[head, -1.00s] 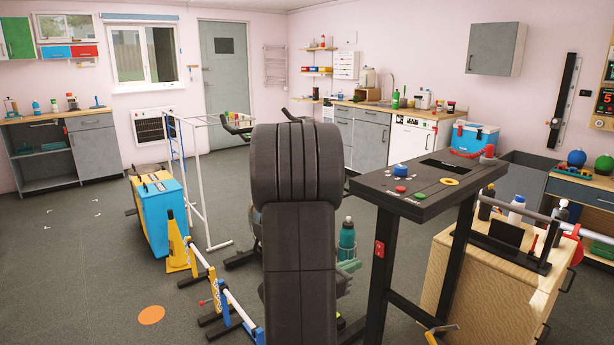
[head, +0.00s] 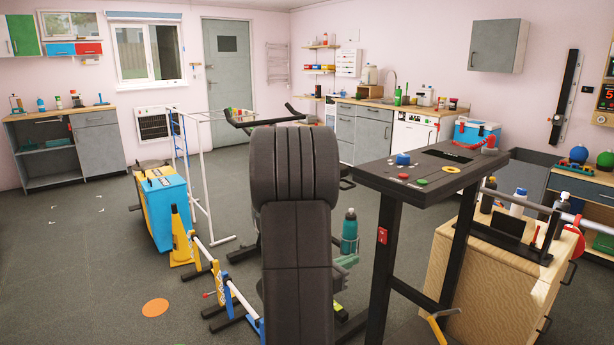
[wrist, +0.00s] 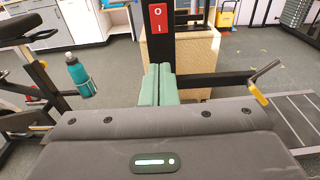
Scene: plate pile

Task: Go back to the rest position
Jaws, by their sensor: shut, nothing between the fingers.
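My gripper (wrist: 158,84) shows in the wrist view as two pale green fingers pressed together, with nothing between them. They stick out past the dark grey gripper body at the bottom of that view. A black post with a red switch (wrist: 158,17) stands beyond the fingertips.
A black console stand (head: 430,178) is right of my arm, beside a wooden cabinet (head: 520,270). A teal bottle (head: 349,230) shows behind my arm. A small hurdle (head: 222,275), yellow cone (head: 179,240) and blue-yellow cart (head: 165,212) are left. Floor further left is open.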

